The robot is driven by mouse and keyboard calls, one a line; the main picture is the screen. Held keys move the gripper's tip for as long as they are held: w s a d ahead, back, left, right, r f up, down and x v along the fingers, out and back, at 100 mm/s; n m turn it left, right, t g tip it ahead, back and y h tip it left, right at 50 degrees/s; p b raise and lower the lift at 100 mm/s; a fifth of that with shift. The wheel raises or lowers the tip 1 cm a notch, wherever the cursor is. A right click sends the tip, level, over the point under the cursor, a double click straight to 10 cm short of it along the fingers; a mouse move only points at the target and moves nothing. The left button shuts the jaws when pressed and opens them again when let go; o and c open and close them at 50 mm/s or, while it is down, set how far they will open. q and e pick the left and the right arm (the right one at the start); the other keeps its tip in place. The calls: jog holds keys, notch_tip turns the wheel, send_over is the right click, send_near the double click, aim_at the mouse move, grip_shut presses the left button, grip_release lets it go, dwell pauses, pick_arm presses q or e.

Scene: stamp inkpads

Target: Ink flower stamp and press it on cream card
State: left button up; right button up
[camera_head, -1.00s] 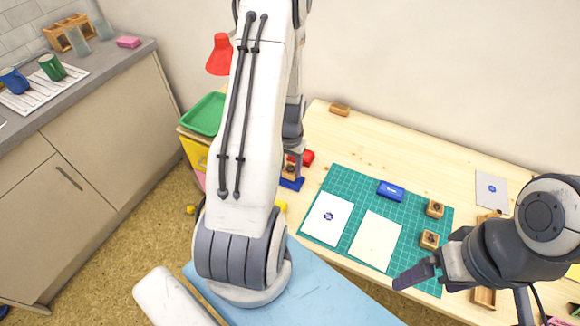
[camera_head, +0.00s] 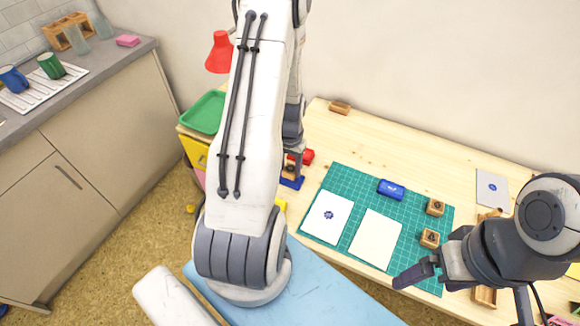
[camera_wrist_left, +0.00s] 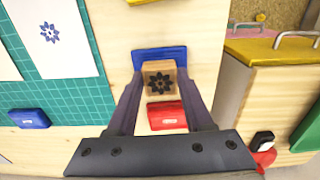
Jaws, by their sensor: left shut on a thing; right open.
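My left gripper (camera_wrist_left: 160,92) is shut on a wooden stamp block (camera_wrist_left: 158,82) with a dark flower design on its upper face. A blue inkpad (camera_wrist_left: 158,54) lies right by the block, partly hidden by it; it also shows in the head view (camera_head: 291,183). I cannot tell whether the stamp touches the pad. The blank cream card (camera_head: 376,240) lies on the green cutting mat (camera_head: 345,183). A whiter card (camera_head: 327,217) to its left bears a blue flower print. My right gripper (camera_head: 404,278) is open and empty at the mat's front edge.
A red inkpad (camera_wrist_left: 167,116) lies close to the held stamp. A blue case (camera_head: 391,190) and two wooden stamps (camera_head: 435,208) (camera_head: 429,239) are on the mat. A grey marked card (camera_head: 491,188) lies right of it. The table behind the mat is mostly clear.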

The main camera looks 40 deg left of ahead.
aim_at(290, 170)
pick_arm(q)
jog(key=shift+f, duration=0.5)
dwell(1.1)
jog(key=shift+r, duration=0.15)
jog(key=shift+r+p, duration=0.4)
jog(key=shift+r, duration=0.1)
jog(key=shift+r+p, duration=2.4)
jog(key=shift+r, duration=0.4)
